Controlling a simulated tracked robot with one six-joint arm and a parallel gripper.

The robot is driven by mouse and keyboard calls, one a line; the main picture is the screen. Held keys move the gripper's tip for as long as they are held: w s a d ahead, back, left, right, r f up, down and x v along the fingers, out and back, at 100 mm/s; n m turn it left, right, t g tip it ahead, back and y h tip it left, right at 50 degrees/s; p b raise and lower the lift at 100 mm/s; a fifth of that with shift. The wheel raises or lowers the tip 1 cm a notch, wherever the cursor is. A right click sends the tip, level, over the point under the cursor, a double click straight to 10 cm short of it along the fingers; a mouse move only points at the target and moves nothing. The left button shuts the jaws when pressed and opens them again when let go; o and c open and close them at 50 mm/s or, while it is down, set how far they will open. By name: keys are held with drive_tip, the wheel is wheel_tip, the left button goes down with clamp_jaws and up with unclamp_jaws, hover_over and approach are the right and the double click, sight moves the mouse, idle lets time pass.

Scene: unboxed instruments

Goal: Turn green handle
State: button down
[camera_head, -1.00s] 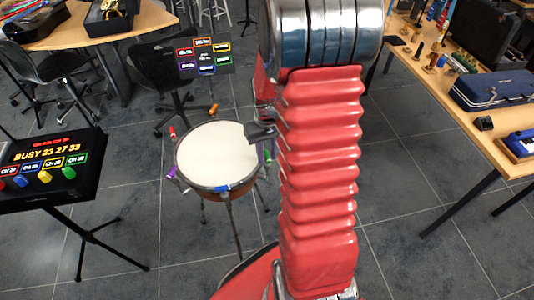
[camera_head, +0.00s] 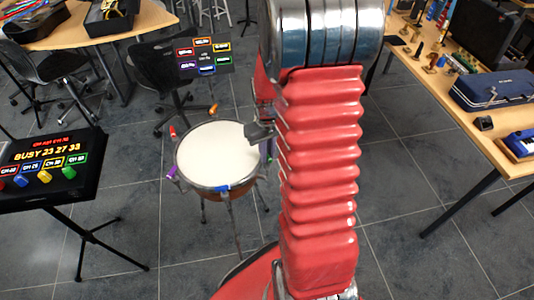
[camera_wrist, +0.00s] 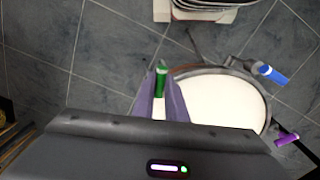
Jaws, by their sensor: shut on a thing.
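The green handle (camera_wrist: 161,80) shows in the wrist view at the left rim of the round drum (camera_wrist: 225,78). My gripper (camera_wrist: 161,93) is shut on the green handle, with one finger on each side and the handle's end showing between the tips. In the head view my gripper (camera_head: 261,132) is at the drum's right rim, partly hidden by my red arm. The drum's white top (camera_head: 215,153) is clear there.
Blue (camera_wrist: 272,74) and purple (camera_wrist: 287,139) handles are on the drum's other edge. A black panel on a stand (camera_head: 50,170) reads BUSY 23 27 33. A black chair (camera_head: 165,75) stands behind; a wooden table (camera_head: 475,120) is at the right.

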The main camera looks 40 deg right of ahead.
drive_tip(key=shift+n, duration=0.4)
drive_tip(key=c, duration=1.9)
unclamp_jaws()
drive_tip(key=shift+r, duration=0.15)
wheel_tip(320, 180, up, 14)
drive_tip(key=shift+f, duration=0.25)
